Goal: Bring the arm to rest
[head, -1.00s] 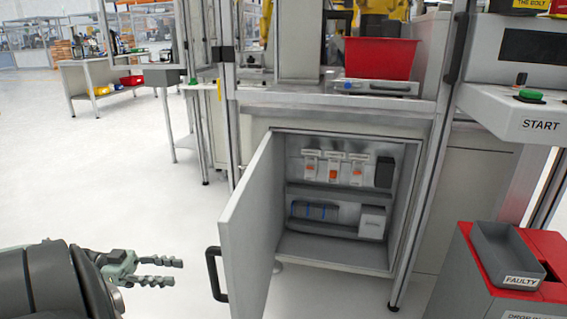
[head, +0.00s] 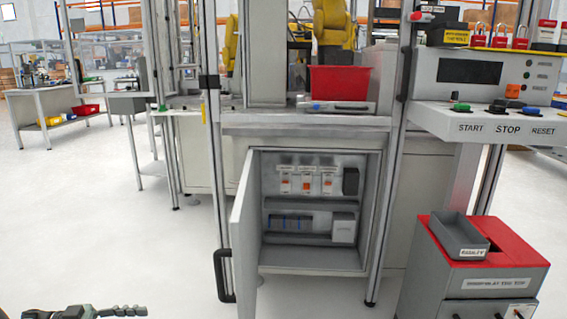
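My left gripper (head: 108,312) shows only at the bottom left edge of the head view. Its upper finger is seen over the white floor, and the rest is cut off by the frame, so its opening cannot be judged. It is apart from the cabinet door (head: 241,235), which stands open to its right. My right arm and gripper are not in view.
The open electrical cabinet (head: 310,258) holds several breakers with orange switches. A red bin (head: 338,84) sits on the counter above. A control panel (head: 490,122) and a red-topped grey box (head: 476,280) stand at right. Open floor (head: 90,210) lies at left.

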